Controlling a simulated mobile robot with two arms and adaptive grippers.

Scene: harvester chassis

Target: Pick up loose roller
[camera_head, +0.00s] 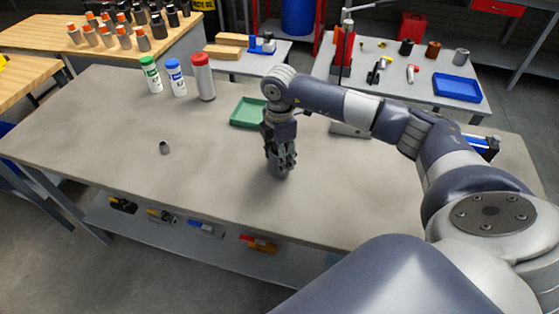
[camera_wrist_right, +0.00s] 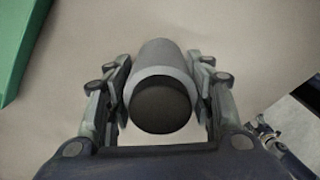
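The loose roller (camera_wrist_right: 165,75), a grey cylinder with a dark round end, lies between the two fingers of my right gripper (camera_wrist_right: 163,85) in the right wrist view. The finger pads appear to press on its sides. In the head view my right gripper (camera_head: 281,160) points down over the middle of the grey workbench (camera_head: 220,165). The roller shows low between its fingertips (camera_head: 279,172), at or just above the bench top. Its contact with the bench cannot be made out. My left gripper is not in view.
Green (camera_head: 150,75), blue (camera_head: 176,78) and red-capped (camera_head: 203,77) containers stand near the back edge. A green tray (camera_head: 247,112) is just behind my gripper. The left front of the bench is clear.

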